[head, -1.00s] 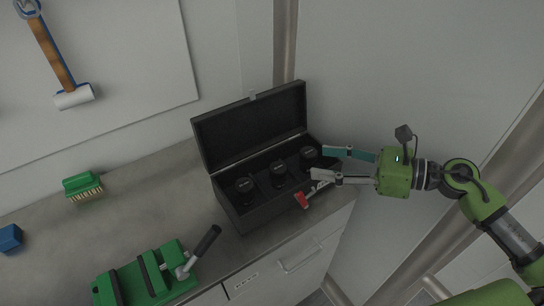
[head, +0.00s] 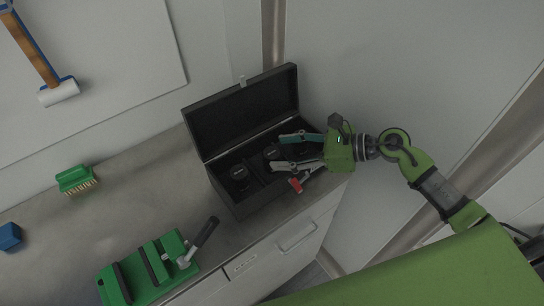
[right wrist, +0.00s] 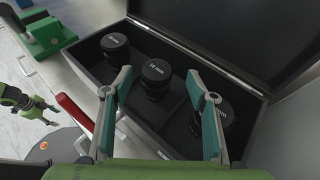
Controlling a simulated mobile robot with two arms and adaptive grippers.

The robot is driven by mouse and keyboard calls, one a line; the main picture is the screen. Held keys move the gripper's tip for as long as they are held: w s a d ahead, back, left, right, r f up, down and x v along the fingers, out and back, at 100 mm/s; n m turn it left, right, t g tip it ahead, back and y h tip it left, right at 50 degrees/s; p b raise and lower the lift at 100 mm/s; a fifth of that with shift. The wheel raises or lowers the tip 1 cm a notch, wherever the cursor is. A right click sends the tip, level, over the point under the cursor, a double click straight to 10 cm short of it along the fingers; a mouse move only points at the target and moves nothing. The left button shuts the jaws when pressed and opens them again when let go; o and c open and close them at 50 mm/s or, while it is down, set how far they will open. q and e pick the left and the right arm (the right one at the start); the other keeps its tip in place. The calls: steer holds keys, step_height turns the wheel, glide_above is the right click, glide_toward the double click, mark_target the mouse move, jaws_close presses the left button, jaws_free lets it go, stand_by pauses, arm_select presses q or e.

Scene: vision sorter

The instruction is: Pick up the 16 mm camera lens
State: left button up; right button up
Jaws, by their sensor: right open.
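An open black case (head: 237,203) holds three black lenses in a row. In the head view I see the left lens (head: 239,173) and the middle lens (head: 271,153); my right gripper (head: 279,152) covers the third. In the right wrist view the far lens (right wrist: 115,46), the middle lens (right wrist: 156,74) and the near lens (right wrist: 222,112) show white "mm" labels. I cannot read surely which is 16 mm. My right gripper (right wrist: 159,78) is open and empty over the case, the middle lens showing between its fingertips. My left gripper (right wrist: 38,108) shows small at the left edge, its jaws unclear.
The raised case lid (head: 245,110) stands behind the lenses. A red-handled item (head: 296,185) sits by the case's front right edge. A green vise-like fixture (head: 150,268), a green brush (head: 76,179) and a blue block (head: 9,236) are on the counter, with bare surface between them.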

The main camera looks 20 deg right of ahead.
mark_target(278, 154)
steer(key=p+x, duration=0.1)
steer(key=x, duration=0.2)
steer(key=shift+a+f+p, duration=0.1)
steer(key=shift+a+p, duration=0.3)
steer(key=shift+a, duration=0.05)
steer(key=shift+w+a+f, duration=0.1)
steer(key=shift+a+f, duration=0.05)
steer(key=shift+a, duration=0.05)
steer(key=shift+f, duration=0.1)
steer(key=c, duration=1.4)
arm_select(q)
steer(key=shift+s+a+r, duration=0.1)
steer(key=shift+s+r, duration=0.8)
steer(key=shift+r, duration=0.25)
steer(key=shift+w, duration=0.1)
